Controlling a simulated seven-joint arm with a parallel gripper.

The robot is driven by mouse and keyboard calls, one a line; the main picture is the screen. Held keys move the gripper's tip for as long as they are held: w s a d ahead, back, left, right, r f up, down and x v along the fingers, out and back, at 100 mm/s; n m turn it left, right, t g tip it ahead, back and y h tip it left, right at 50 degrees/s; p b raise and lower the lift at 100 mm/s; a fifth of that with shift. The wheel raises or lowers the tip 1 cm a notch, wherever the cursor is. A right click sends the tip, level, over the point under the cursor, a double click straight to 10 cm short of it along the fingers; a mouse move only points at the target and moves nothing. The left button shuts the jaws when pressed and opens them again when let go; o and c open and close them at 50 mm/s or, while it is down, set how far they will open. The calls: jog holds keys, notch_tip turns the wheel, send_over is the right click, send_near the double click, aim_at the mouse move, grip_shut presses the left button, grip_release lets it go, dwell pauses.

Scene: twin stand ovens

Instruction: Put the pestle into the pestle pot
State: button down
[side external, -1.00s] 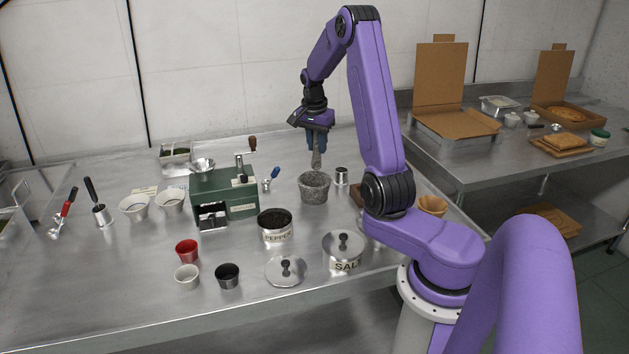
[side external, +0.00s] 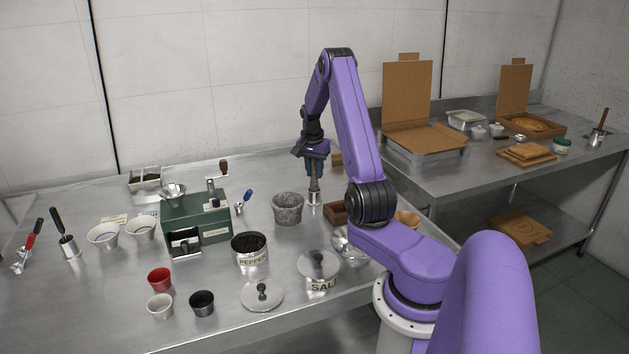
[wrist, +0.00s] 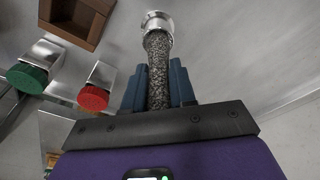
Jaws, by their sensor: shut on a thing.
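My gripper (side external: 315,166) points down and is shut on the grey stone pestle (side external: 315,184). In the wrist view, the blue fingers (wrist: 158,76) clasp the speckled pestle (wrist: 158,62) on both sides.
A brown wooden box (side external: 337,212) stands just right of the pot. A green machine (side external: 196,221) is to the left. Pepper (side external: 250,249) and salt (side external: 319,270) containers stand in front. In the wrist view, green-capped (wrist: 27,78) and red-capped (wrist: 93,97) containers are nearby.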

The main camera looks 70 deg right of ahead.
aim_at(315, 176)
jog(key=shift+f, duration=1.5)
jog(key=shift+f, duration=0.2)
jog(key=c, duration=0.9)
grip_release()
jog(key=shift+r, duration=0.1)
